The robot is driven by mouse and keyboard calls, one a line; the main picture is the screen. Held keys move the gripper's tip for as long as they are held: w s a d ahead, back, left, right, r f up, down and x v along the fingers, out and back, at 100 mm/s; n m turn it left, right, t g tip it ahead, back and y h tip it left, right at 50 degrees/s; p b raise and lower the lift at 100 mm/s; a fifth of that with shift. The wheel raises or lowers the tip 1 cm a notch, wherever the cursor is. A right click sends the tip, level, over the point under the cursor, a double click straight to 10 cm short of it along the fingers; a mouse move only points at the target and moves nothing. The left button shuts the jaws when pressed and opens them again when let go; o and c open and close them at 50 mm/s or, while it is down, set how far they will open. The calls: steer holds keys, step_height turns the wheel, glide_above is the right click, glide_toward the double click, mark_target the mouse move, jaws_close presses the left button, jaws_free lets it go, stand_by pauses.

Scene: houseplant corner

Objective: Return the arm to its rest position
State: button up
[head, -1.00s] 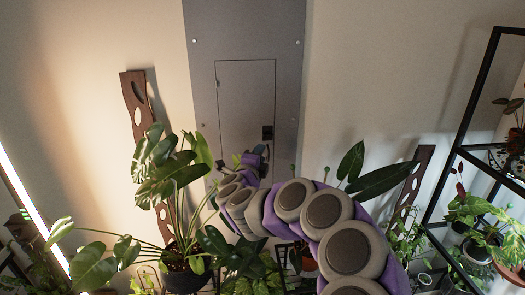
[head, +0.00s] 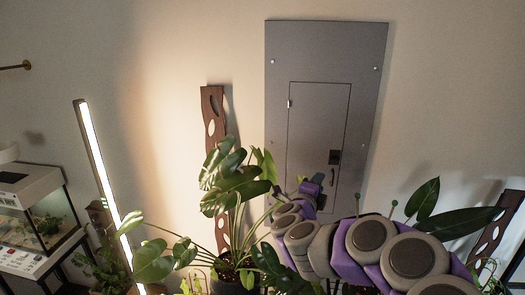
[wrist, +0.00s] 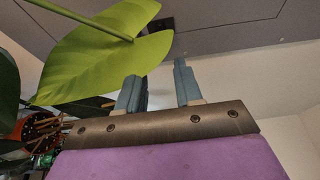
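My purple and grey arm (head: 352,248) reaches from the lower right of the head view toward the grey wall panel (head: 290,60). My gripper (wrist: 160,82) shows its two blue-grey fingers apart in the wrist view, with nothing between them. In the head view the gripper end is small and partly hidden by my arm, in front of the panel's lower part. In the wrist view a large green leaf (wrist: 95,60) lies to the left of the fingers, close to the left one. I cannot tell whether they touch.
A broad-leaved potted plant (head: 236,185) stands left of my arm. Dark leaves (head: 440,225) stand to its right. A lit tube lamp (head: 106,180) and a glass tank (head: 35,225) are on the left. A brown carved board (head: 211,110) leans on the wall.

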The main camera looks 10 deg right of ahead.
steer(key=a+r+n+t+y+b, duration=0.1)
steer(key=a+r+n+t+y, duration=0.3)
steer(key=a+n+y, duration=0.75)
steer(key=s+a+f+n+g+y+b, duration=0.1)
steer(key=s+a+f+n+g+y, duration=0.15)
steer(key=s+a, duration=0.35)
steer(key=s+a+f+n+g+y, duration=0.1)
steer(key=s+a+n+g+y, duration=0.15)
steer(key=s+a+n, duration=0.35)
steer(key=s+f+n+g+h+b, duration=0.1)
steer(key=s+f+n+g, duration=0.1)
steer(key=s+f+g, duration=0.45)
steer(key=s+f+n+g, duration=0.15)
steer(key=s+f, duration=0.25)
steer(key=s, duration=0.5)
steer(key=s+d+f+g+h, duration=0.1)
steer(key=s+d+f+g, duration=0.1)
steer(key=s+d, duration=0.2)
steer(key=s+d+f+n+g+h, duration=0.1)
steer(key=s+d+f+g+h, duration=0.1)
steer(key=s, duration=0.8)
steer(key=s+d+f+n+g+h+b, duration=0.1)
steer(key=s+d+g, duration=0.2)
steer(key=s+d, duration=0.2)
steer(key=s, duration=0.3)
steer(key=shift+d+f+h, duration=0.35)
steer(key=shift+f, duration=0.05)
